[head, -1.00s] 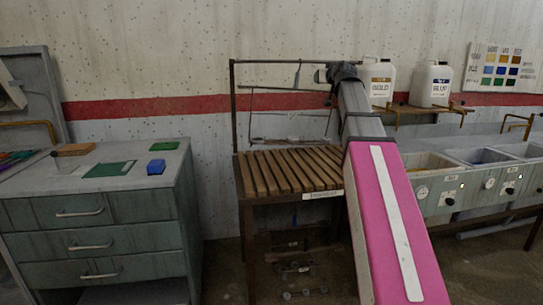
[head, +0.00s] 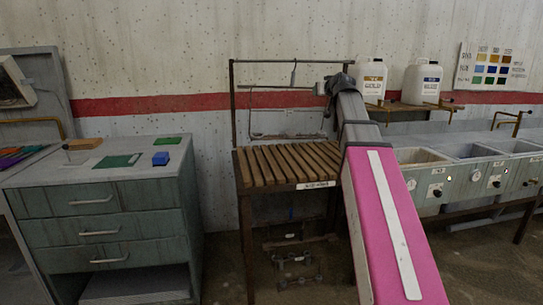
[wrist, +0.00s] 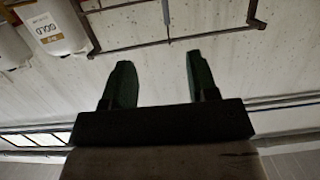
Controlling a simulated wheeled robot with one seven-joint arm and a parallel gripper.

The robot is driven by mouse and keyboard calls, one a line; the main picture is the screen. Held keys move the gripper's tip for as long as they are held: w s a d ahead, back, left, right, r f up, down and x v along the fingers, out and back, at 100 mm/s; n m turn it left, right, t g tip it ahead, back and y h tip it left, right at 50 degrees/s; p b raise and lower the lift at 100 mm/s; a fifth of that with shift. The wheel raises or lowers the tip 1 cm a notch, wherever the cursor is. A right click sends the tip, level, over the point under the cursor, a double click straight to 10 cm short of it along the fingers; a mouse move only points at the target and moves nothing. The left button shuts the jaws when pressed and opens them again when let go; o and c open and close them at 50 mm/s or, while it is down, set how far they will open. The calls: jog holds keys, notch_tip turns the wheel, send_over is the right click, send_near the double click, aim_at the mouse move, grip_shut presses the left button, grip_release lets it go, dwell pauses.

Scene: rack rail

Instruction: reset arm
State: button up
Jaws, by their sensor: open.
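My gripper (wrist: 160,75) is open in the wrist view, its two dark green fingers spread apart with only wall showing between them. In the head view my gripper (head: 322,88) is small and mostly hidden by my wrist. It is at the upper right of the dark metal rack frame (head: 233,100), above the wooden slats (head: 285,163). My pink and grey arm stretches up and away from the lower right. I cannot tell how close the gripper is to the rack's bars.
Two white jugs, gold (head: 371,78) and blue (head: 422,80), stand on a shelf right of my gripper. Below them are sinks (head: 470,150). A drawer cabinet (head: 100,215) with green and blue pieces stands left. Floor shows between cabinet and rack.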

jog(key=s+a+f+g, duration=0.1)
jog(key=s+f+g, duration=0.2)
jog(key=f, duration=0.9)
jog(key=s+f+m+g+h, duration=0.1)
jog(key=s+f+g, duration=0.15)
jog(key=f, duration=1.05)
jog(key=s+a+f+g, duration=0.15)
jog(key=s+f, duration=0.25)
jog(key=f, duration=0.8)
jog(key=s+f+m+g+h, duration=0.1)
jog(key=s+f+g, duration=0.7)
jog(key=s+f, duration=1.3)
notch_tip(320, 180, down, 3)
jog(key=shift+s+d+f+h, duration=0.15)
jog(key=shift+s+d+h, duration=0.25)
jog(key=shift+h, duration=0.2)
